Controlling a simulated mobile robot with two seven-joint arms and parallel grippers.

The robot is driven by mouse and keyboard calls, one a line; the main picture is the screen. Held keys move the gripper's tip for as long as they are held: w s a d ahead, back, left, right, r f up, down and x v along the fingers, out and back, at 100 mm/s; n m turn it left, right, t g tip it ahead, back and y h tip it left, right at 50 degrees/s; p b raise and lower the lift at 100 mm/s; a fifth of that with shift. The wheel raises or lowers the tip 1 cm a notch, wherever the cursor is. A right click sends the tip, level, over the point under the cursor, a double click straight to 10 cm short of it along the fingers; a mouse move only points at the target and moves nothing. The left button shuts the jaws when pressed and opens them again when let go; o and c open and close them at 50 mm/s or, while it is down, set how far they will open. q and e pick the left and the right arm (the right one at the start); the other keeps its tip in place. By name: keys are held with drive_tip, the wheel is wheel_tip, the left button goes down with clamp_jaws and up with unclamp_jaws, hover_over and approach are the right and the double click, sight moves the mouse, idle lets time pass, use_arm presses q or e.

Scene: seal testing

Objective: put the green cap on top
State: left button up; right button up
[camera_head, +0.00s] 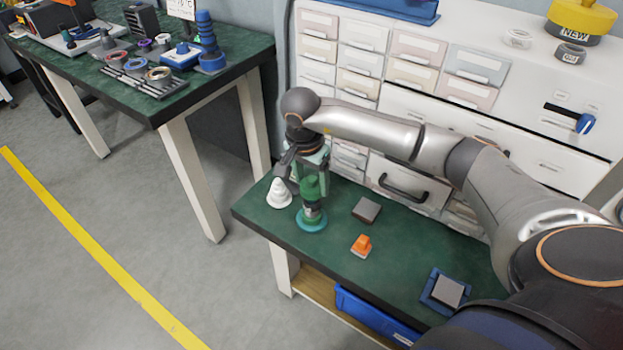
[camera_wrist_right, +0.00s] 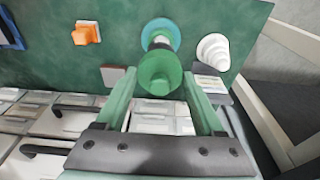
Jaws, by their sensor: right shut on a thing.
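My right gripper (camera_head: 308,168) is shut on the green cap (camera_head: 311,188), which shows between its two fingers. In the wrist view the cap (camera_wrist_right: 160,72) appears as a round green piece between the gripper's green fingertips (camera_wrist_right: 160,80). Below the cap stands a short grey post (camera_head: 312,211) on a round teal base (camera_head: 312,225) on the green bench. The base also shows in the wrist view (camera_wrist_right: 161,27). The cap is above the post; I cannot tell whether they touch. My left gripper is not in view.
A white stepped cone (camera_head: 279,193) stands left of the teal base. A brown-grey block (camera_head: 367,209), an orange piece (camera_head: 361,246) and a blue-framed pad (camera_head: 446,291) lie to the right. Drawer cabinets (camera_head: 400,60) rise behind the bench. Another table (camera_head: 190,92) stands at left.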

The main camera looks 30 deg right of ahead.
sight(310, 188)
drive_tip(key=shift+f, duration=0.15)
drive_tip(key=shift+f+b, duration=0.45)
drive_tip(key=shift+b, duration=0.05)
drive_tip(key=shift+f+b, duration=1.4)
drive_tip(key=shift+f, duration=0.5)
drive_tip(key=o, duration=1.3)
drive_tip(key=shift+r, duration=0.1)
wheel_tip(310, 188, up, 7)
drive_tip(key=p, duration=0.5)
